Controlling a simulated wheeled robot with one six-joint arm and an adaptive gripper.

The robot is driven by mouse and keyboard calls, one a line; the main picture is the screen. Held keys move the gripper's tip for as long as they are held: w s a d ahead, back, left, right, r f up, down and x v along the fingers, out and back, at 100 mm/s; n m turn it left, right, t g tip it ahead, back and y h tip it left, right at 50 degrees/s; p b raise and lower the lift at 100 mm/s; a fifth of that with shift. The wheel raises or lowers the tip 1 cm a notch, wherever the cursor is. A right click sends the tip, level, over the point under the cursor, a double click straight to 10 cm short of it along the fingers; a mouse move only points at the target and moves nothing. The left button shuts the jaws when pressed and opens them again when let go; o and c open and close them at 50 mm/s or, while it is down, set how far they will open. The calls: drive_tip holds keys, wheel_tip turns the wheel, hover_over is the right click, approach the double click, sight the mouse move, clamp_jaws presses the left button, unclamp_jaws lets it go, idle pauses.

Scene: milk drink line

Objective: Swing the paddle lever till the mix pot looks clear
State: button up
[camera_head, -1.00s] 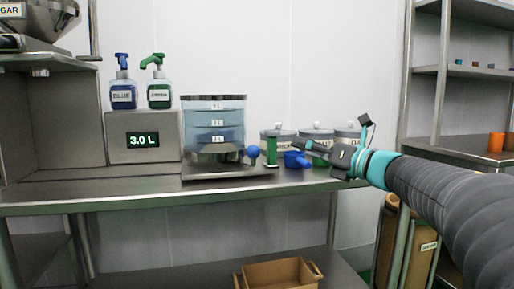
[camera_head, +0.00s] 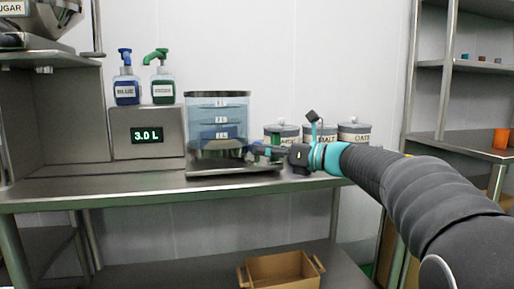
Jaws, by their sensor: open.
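The mix pot (camera_head: 219,100) is a clear, dark-rimmed vessel with level labels on the steel bench. Its contents look pale blue in bands, with a darker blue patch low down, so the colour is uneven. My gripper (camera_head: 259,151) is open at the pot's lower right side, reaching in from the right. The paddle lever, with its blue ball knob, is mostly hidden behind my gripper. I cannot tell whether the jaws touch it.
A display box (camera_head: 148,138) reads 3.0 L. A blue pump bottle (camera_head: 126,88) and a green one (camera_head: 162,89) stand on it. Several lidded canisters (camera_head: 354,132) stand behind my arm. A cardboard box (camera_head: 284,271) sits on the lower shelf. The bench front is clear.

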drive_tip(key=shift+x, duration=1.5)
clamp_jaws()
